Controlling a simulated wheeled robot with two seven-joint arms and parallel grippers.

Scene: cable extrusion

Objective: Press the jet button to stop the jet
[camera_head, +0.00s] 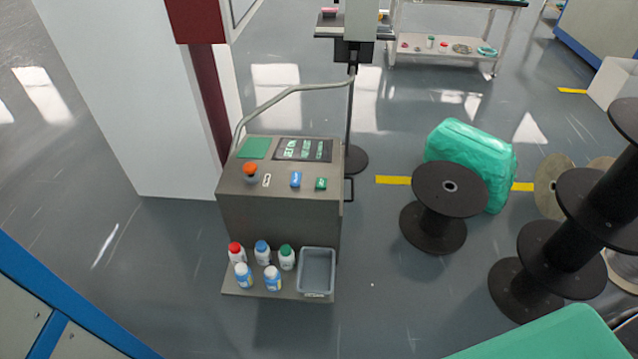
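A grey control box (280,222) stands left of the picture's middle with a sloped top panel. On the panel are an orange round knob (250,169), a small white switch (266,180), a blue button (295,179) and a green button (320,184). A dark display (303,149) with green marks and a green patch (254,148) sit above them. I cannot read any labels, so I cannot tell which one is the jet button. Neither of my grippers shows in this view.
A shelf on the box's front holds several small bottles (262,252) and a grey bin (316,272). A curved pipe (290,92) rises behind the box. Black spools (449,190) and a green wrapped roll (470,146) stand right. Floor between box and spools is clear.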

